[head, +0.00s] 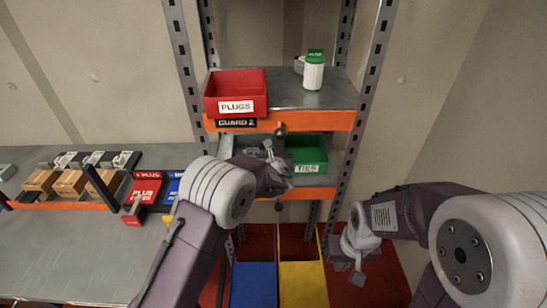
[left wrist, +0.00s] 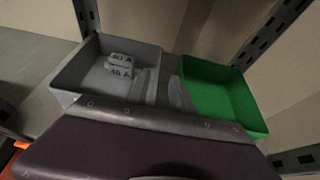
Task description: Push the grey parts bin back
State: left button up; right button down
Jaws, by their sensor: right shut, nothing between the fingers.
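The grey parts bin (left wrist: 72,78) stands on the middle shelf beside the green bin (head: 306,156). My left gripper (head: 271,160) is at the front of that shelf. In the left wrist view its fingertips (left wrist: 165,90) show at the right side of the grey bin, near the green bin (left wrist: 222,95). Whether they touch the bin is unclear. My right gripper (head: 352,266) is shut and empty, low at the right.
A red PLUGS bin (head: 235,88) and a green-and-white container (head: 314,74) stand on the shelf above. The rack's upright posts (head: 358,115) bound the shelves. Blue (head: 253,285) and yellow (head: 302,284) bins stand below. A workbench (head: 60,255) is at the left.

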pick_arm(q)
jog(key=v, duration=0.5)
jog(key=shift+s+b, duration=0.15)
jog(key=shift+b, duration=0.2)
jog(key=shift+a, duration=0.1)
jog(key=s+a+f+n+g+y, duration=0.25)
jog(key=s+a+n+g, duration=0.25)
jog(key=s+a+n, duration=0.45)
jog(key=s+a+f+n+g+y, duration=0.2)
jog(key=s+a+f+n+g, duration=0.2)
jog(key=s+a+n, duration=0.5)
jog(key=s+f+n+g+h, duration=0.2)
jog(key=s+n+h, duration=0.3)
jog(key=s+n, duration=0.8)
jog(key=n+g, duration=0.1)
jog(key=n, duration=0.3)
jog(key=shift+a+f+n, duration=0.25)
jog(key=shift+f+n, duration=0.1)
